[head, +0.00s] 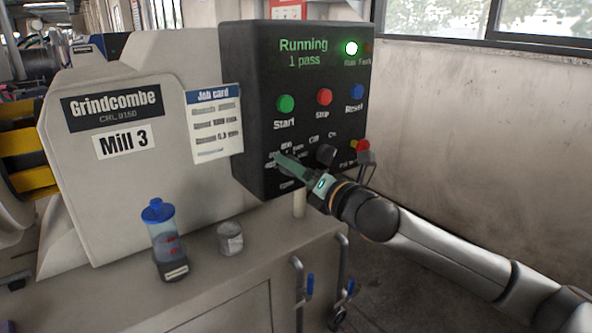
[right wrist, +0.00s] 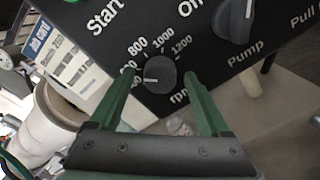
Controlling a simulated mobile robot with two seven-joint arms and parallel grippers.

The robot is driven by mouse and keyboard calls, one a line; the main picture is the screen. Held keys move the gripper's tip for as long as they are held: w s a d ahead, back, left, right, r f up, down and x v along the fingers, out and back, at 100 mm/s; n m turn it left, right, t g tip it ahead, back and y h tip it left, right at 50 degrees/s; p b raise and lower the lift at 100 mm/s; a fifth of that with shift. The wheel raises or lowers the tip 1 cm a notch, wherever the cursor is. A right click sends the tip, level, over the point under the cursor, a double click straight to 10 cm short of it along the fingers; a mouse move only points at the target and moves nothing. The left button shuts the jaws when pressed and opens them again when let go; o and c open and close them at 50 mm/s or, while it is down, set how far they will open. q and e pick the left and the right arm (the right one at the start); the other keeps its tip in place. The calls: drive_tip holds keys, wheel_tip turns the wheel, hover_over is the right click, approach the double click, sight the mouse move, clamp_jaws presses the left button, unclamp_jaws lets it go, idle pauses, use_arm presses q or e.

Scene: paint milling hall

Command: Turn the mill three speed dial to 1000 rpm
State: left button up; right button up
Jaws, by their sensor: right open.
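The speed dial (right wrist: 161,73) is a small dark round knob on the black control panel (head: 308,70). Its white pointer line points left, below the 800 mark. 800, 1000 and 1200 are readable around its upper side; a mark further left is partly covered by a finger. My right gripper (head: 296,168) is open at the panel's lower left. In the right wrist view its green fingers (right wrist: 160,78) stand on either side of the dial, with gaps visible; I cannot tell their depth relative to it. In the head view the gripper hides the dial. My left gripper is not in view.
The pump knob (right wrist: 236,18) sits close right of the dial. Start (head: 285,104), stop (head: 324,97) and reset (head: 356,91) buttons are above; a red pull knob (head: 362,145) is at right.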

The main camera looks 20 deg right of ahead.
clamp_jaws()
idle(0.8)
